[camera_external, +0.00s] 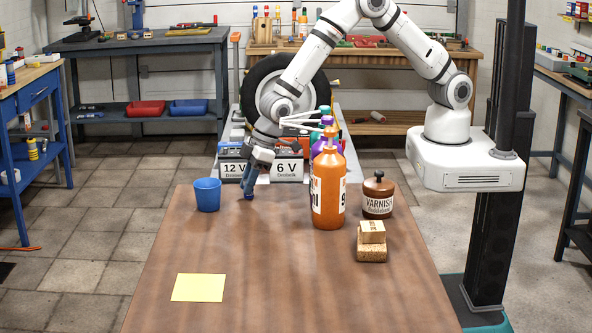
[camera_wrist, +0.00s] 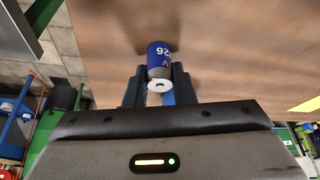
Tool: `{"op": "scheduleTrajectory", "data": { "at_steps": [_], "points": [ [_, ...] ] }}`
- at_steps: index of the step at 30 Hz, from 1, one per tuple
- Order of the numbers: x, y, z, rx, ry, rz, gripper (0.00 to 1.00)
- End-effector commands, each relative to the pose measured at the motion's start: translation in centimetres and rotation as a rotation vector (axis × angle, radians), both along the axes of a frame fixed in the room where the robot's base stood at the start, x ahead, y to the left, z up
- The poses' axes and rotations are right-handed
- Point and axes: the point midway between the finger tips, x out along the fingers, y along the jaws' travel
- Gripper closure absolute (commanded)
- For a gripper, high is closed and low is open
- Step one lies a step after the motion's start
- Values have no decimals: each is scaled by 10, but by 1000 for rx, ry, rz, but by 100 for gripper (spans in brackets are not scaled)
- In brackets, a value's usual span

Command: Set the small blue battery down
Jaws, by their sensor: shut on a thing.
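The small blue battery (camera_wrist: 159,55) is a short blue cylinder with a silver end, and white marks show on its side in the wrist view. My gripper (camera_wrist: 160,88) is shut on it, with one dark finger on each side of its silver end. In the external view my gripper (camera_external: 249,190) points down at the far part of the brown table (camera_external: 240,262), right of a blue cup. The battery is mostly hidden by the fingers there. I cannot tell whether it touches the tabletop.
A blue cup (camera_external: 207,195) stands left of my gripper. Orange bottle (camera_external: 328,195), varnish bottle (camera_external: 378,196) and small blocks (camera_external: 371,243) stand to the right. Boxes marked 12 V (camera_external: 235,170) and 6 V (camera_external: 287,169) are behind. A yellow sheet (camera_external: 198,288) lies front left; the front middle is clear.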

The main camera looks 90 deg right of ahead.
Motion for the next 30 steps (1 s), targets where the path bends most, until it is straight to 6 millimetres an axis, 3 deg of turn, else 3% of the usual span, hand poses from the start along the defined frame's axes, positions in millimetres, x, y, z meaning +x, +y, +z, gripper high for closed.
{"op": "scheduleTrajectory", "data": {
  "at_steps": [8,9,17,25,30],
  "points": [
    [0,0,-3,0,-1,0,100],
    [0,0,-3,0,-1,0,76],
    [0,0,-1,0,-1,0,55],
    [0,0,1,0,-1,0,55],
    [-4,-1,15,1,-4,0,55]
  ]
}}
